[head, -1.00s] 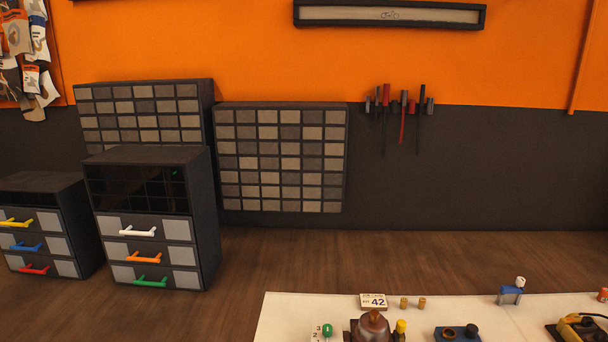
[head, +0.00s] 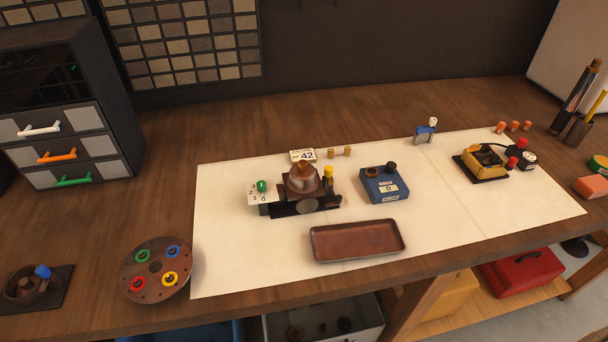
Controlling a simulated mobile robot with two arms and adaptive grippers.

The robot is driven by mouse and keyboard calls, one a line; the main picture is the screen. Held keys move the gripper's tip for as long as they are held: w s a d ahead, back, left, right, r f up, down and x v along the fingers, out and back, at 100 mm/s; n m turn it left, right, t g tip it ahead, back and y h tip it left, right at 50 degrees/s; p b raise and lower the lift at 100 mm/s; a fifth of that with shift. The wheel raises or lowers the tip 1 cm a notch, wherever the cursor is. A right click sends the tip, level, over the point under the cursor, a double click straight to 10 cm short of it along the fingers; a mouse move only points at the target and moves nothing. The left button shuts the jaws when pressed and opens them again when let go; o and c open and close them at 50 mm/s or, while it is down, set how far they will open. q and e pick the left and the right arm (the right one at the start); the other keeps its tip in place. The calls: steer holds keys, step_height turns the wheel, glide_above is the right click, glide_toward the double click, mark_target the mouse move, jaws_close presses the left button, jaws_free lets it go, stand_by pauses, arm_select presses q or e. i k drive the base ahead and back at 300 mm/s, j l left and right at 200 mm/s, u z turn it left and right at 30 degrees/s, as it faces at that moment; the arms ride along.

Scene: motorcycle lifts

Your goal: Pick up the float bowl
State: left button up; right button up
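A rounded brown-grey metal part (head: 302,180) sits on a dark stand (head: 318,203) on the white mat, left of its middle. It may be the float bowl, but I cannot tell for certain at this size. A green knob (head: 262,186) stands beside it on the left, by a small white numbered plate (head: 258,198). A yellow-topped piece (head: 328,172) stands at its right. Neither of my grippers is in view.
The white mat (head: 440,205) holds an empty brown tray (head: 357,241), a blue box (head: 384,186) and a yellow device (head: 482,164). A round brown holder with coloured rings (head: 156,266) lies left. Drawers (head: 58,150) stand at the back left.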

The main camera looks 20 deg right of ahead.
mark_target(302, 179)
steer(key=k+l+u, duration=0.25)
steer(key=l+u, duration=0.2)
steer(key=k+l+u, duration=0.3)
steer(key=u, duration=0.2)
